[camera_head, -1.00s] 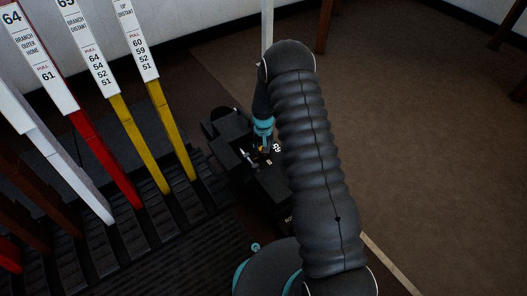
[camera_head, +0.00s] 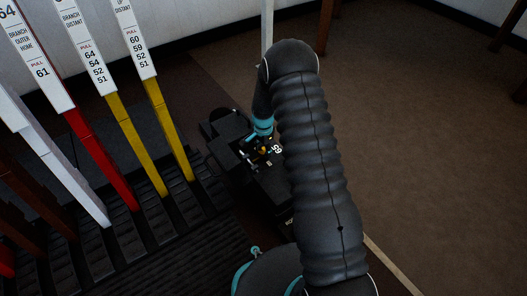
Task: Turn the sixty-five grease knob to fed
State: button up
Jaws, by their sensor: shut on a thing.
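A black box (camera_head: 262,180) stands to the right of the levers and carries white marks, among them a "65" (camera_head: 277,149). A small brass-yellow part (camera_head: 263,150), which looks like the grease knob, shows at the box top beside that number. My gripper (camera_head: 256,152) is down at this part and is shut on it. My black arm covers the right side of the box. The knob's pointer and most of its shape are too small or hidden to read.
Tall levers stand close on the left: a white one (camera_head: 70,180), a red one (camera_head: 104,160) and two yellow ones (camera_head: 138,146), with label plates. Open brown carpet (camera_head: 430,150) lies to the right.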

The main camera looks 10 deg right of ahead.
aim_at(263, 150)
jog(key=m, duration=0.5)
jog(key=shift+m+b, duration=0.3)
jog(key=m, duration=0.4)
jog(key=shift+m, duration=0.3)
jog(key=o, duration=1.1)
jog(key=shift+o, duration=0.2)
notch_tip(263, 150, up, 12)
dwell(0.3)
